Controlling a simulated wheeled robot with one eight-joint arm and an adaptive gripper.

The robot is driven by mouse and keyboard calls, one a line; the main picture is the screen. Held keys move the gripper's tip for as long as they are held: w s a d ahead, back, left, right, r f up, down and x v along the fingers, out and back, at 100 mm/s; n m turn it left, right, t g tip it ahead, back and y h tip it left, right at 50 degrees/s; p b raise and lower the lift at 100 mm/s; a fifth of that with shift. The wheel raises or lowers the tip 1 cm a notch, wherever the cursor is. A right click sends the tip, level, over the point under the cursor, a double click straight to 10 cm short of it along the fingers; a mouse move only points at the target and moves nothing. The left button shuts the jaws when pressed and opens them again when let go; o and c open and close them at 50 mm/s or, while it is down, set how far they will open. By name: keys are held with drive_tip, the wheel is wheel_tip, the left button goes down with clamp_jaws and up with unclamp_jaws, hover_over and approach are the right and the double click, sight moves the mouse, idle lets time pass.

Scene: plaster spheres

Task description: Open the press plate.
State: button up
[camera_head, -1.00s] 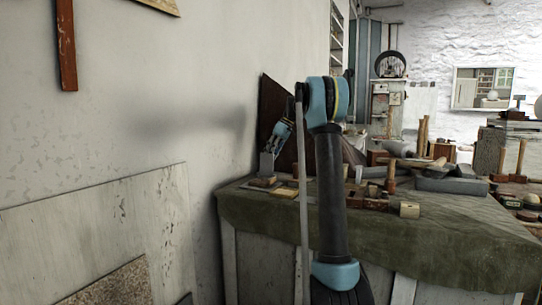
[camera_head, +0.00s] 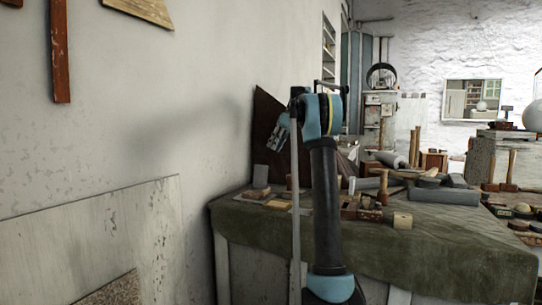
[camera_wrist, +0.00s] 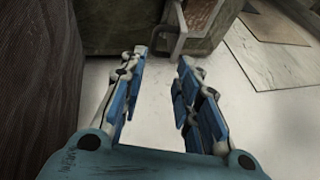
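My gripper (camera_wrist: 164,62) is open in the wrist view, with nothing between its two blue-padded fingers. In the head view my gripper (camera_head: 277,137) hangs in front of a dark brown tilted board (camera_head: 266,110) at the wall end of the workbench. I cannot tell which thing is the press plate. In the wrist view a bent metal bracket or handle (camera_wrist: 181,46) stands just beyond the fingertips, apart from them as far as I can tell. A dark ribbed surface (camera_wrist: 38,80) fills the left of that view.
The workbench (camera_head: 400,250) has a green cloth and carries mallets, blocks and grey cylinders. The plaster wall (camera_head: 160,100) is close on the left, with a pale panel (camera_head: 90,235) leaning on it. In the wrist view flat boards (camera_wrist: 262,45) lie at upper right; pale floor is clear below.

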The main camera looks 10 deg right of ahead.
drive_tip(key=shift+d+r, duration=0.2)
drive_tip(key=shift+r, duration=0.2)
